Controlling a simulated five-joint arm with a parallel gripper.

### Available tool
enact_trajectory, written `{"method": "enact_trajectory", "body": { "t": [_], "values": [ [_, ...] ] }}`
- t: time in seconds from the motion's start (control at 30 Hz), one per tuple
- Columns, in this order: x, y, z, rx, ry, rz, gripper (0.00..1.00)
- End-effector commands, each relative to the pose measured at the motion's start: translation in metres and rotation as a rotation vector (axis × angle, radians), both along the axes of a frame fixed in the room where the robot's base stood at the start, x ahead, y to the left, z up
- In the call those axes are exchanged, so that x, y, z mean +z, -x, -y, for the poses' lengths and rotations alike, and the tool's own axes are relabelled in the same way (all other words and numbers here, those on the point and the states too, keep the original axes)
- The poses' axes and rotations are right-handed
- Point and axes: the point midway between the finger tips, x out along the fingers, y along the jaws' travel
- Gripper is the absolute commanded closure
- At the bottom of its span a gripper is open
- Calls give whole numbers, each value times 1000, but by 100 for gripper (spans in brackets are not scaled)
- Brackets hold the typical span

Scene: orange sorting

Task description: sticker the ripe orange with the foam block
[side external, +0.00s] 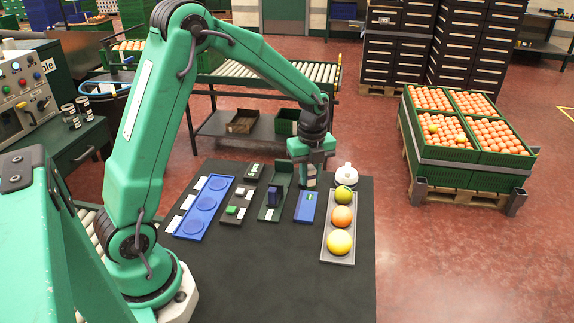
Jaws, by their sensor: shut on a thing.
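A grey tray (328,248) at the right of the black table holds three fruits in a row. The orange-coloured fruit (342,217) is in the middle. A green fruit (344,195) is behind it and a yellow fruit (339,242) is in front. My gripper (311,172) points down left of the green fruit, above the far end of a small blue tray (304,210). It is shut on a small pale block (311,182), largely hidden by the jaws; I cannot tell whether this is the foam block. No fruit is touched.
A white round-topped object (345,173) stands behind the fruit tray. To the left are a green holder (267,213) with a dark blue block (273,196), a dark tray (235,217) with a green block, and a blue three-recess tray (191,228). The table's front is clear.

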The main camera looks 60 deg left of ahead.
Motion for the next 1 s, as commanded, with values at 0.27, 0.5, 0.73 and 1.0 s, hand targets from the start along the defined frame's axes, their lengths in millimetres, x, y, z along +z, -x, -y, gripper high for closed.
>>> {"method": "enact_trajectory", "body": {
  "t": [0.27, 0.5, 0.73, 1.0],
  "values": [
    [2, -2, 4, -2, 0, 1, 100],
    [16, -17, 36, -5, 0, 2, 100],
    [35, -30, 79, -4, 0, 1, 100],
    [44, -34, 98, 0, 0, 0, 100]
  ]
}}
